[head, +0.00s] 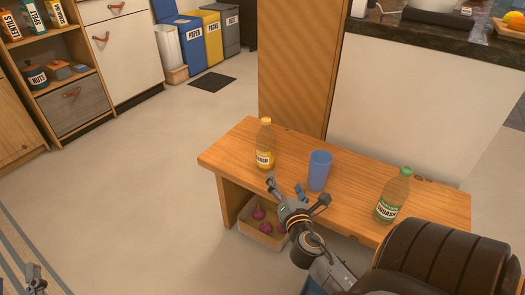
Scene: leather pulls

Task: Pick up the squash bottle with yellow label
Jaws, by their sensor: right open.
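The squash bottle with yellow label (265,147) stands upright on the wooden bench (235,150), near its left end. It has a yellow cap and amber contents. My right gripper (298,191) is open and empty, with its fingers spread, in front of the bench and lower right of the bottle in the head view. It is apart from the bottle. My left gripper (34,276) shows only partly at the bottom left corner, far from the bench; its jaw state is unclear.
A blue cup (319,171) stands right of the bottle, just behind my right gripper. A squash bottle with green label (392,196) stands farther right. A crate (255,235) with purple onions sits under the bench. A dark chair (440,255) fills the lower right. Floor at left is clear.

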